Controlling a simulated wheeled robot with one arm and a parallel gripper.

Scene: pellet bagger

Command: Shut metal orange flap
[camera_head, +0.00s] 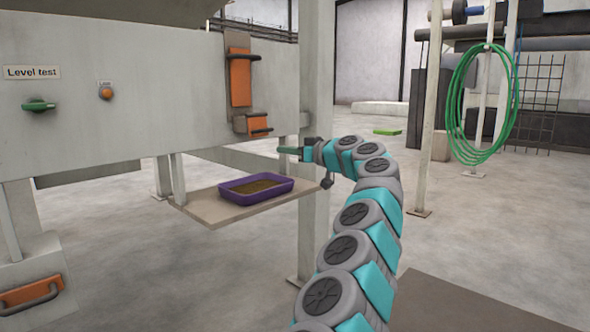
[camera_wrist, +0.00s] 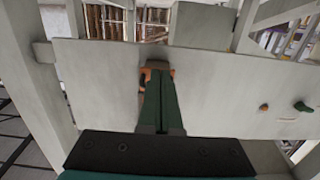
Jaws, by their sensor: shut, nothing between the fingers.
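Orange metal shows in three places in the head view. A tall orange plate (camera_head: 240,84) with a dark handle at its top is on the grey panel. A small orange flap (camera_head: 257,123) with a dark handle sits just below it. A third orange piece (camera_head: 25,294) with a handle is at the lower left. My gripper (camera_head: 281,150) is shut and empty, below and right of the small flap in the picture. In the wrist view my fingers (camera_wrist: 158,80) point at the panel and cover most of an orange part (camera_wrist: 142,88). I cannot tell whether they touch it.
A purple tray (camera_head: 284,187) with brown contents stands on a shelf (camera_head: 205,212) below the panel. The panel also has a green handle (camera_head: 38,105) and an orange knob (camera_head: 106,93). A grey post (camera_head: 316,225) stands close to my arm. Open floor lies to the right.

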